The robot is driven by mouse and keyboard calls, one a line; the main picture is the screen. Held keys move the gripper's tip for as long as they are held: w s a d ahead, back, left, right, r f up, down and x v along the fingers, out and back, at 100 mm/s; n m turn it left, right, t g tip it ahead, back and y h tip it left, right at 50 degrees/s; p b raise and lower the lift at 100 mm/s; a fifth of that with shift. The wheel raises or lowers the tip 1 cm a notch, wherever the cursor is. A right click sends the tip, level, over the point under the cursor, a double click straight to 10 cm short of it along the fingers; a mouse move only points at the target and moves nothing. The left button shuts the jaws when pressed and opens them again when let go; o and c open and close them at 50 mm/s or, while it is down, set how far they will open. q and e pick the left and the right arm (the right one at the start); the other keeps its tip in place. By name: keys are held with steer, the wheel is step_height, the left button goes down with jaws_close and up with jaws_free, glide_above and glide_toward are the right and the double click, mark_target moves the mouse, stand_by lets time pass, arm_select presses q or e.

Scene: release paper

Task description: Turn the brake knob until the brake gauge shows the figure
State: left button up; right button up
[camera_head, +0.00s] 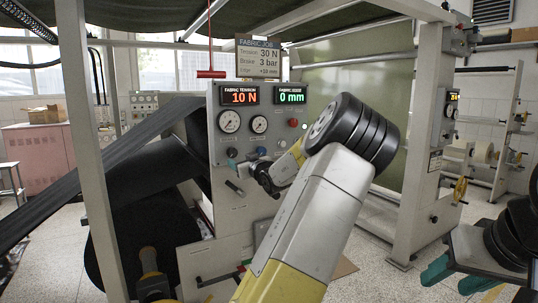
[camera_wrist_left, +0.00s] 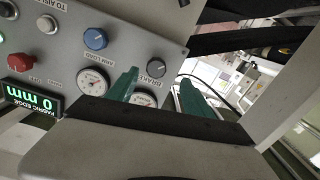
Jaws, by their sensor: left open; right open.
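The brake knob (camera_head: 232,152) is dark and round, low on the grey control panel, beneath the brake gauge (camera_head: 229,121), a white dial too small to read. The left wrist view shows the knob (camera_wrist_left: 156,67) upside down beside its label, and the gauge (camera_wrist_left: 145,98) partly hidden by a finger. My left gripper (camera_head: 250,168) is open just below the panel's knobs. Its green fingers (camera_wrist_left: 159,75) appear on either side of the knob in the wrist view; I cannot tell whether they touch it. My right gripper (camera_head: 452,272) is open and empty at the lower right, far from the panel.
A sign (camera_head: 258,58) reads tension 30 N, brake 3 bar. The tension display (camera_head: 239,95) shows 10 N and the edge display (camera_head: 291,95) 0 mm. Black fabric runs at left.

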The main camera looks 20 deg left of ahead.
mark_target(233, 153)
arm_select(q)
steer(key=x, duration=0.5)
steer(key=r+x, duration=0.1)
steer(key=x, duration=0.1)
steer(key=shift+w+a, duration=0.1)
steer(key=shift+w, duration=0.3)
jaws_close()
